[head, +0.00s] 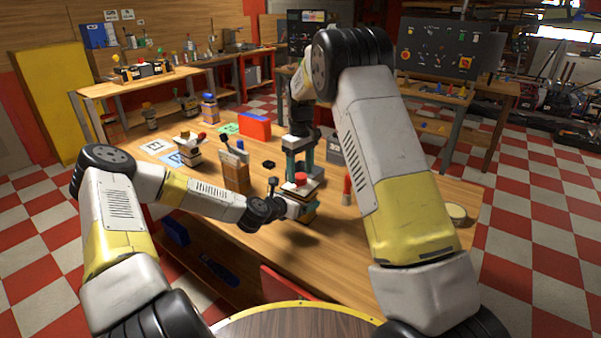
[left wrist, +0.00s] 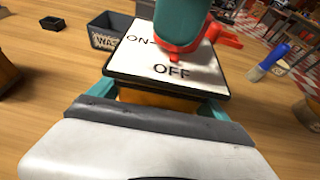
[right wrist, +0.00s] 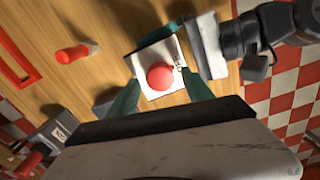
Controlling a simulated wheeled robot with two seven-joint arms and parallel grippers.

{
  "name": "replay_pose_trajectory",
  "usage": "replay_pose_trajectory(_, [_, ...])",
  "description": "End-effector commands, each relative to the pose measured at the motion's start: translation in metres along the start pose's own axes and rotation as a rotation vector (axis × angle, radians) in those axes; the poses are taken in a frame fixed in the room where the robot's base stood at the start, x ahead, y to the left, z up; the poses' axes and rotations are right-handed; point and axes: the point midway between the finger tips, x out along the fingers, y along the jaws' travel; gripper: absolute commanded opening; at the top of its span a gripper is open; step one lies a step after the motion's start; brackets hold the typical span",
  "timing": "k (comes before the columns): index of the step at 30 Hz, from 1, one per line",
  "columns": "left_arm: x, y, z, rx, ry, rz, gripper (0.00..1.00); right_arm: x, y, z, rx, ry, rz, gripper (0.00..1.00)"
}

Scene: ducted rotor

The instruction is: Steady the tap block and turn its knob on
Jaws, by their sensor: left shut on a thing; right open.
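The tap block has a white top plate (left wrist: 140,68) marked ON and OFF, and a wooden-coloured body. Its red knob (right wrist: 160,77) sits on the plate; it also shows in the head view (head: 300,178). My left gripper (head: 289,208) is shut on the block's body from the side, with its teal fingers on either side of it in the left wrist view (left wrist: 160,98). My right gripper (head: 300,166) points down over the block, open, its fingers apart on either side of the knob. A teal finger hides part of the knob in the left wrist view.
A grey waste bin (left wrist: 105,38) stands behind the block, with a small black tray (head: 268,164) farther left. A wooden tool holder (head: 235,177) is left of the block. A red-handled item (head: 347,190) stands right of it. A round wooden piece (head: 457,212) lies at the right edge.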

Motion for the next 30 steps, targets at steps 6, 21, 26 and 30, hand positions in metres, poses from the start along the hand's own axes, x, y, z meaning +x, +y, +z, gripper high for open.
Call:
replay_pose_trajectory(6, [0.0,0.0,0.0007,0.001,-0.001,0.0,0.31,0.0053,0.0,0.0,0.0,0.0,0.001,0.59])
replay_pose_trajectory(21, [0.0,0.0,0.0007,0.001,-0.001,0.0,0.31,0.0048,0.0,0.0,0.0,0.0,0.0,0.0])
replay_pose_trajectory(26, [0.0,0.0,0.0006,0.001,-0.001,0.0,0.31,0.0047,0.0,0.0,0.013,0.0,0.0,0.0])
replay_pose_trajectory(30, [0.0,0.0,0.0006,0.001,-0.001,0.0,0.31,0.0046,0.0,0.0,0.054,0.0,0.0,0.0])
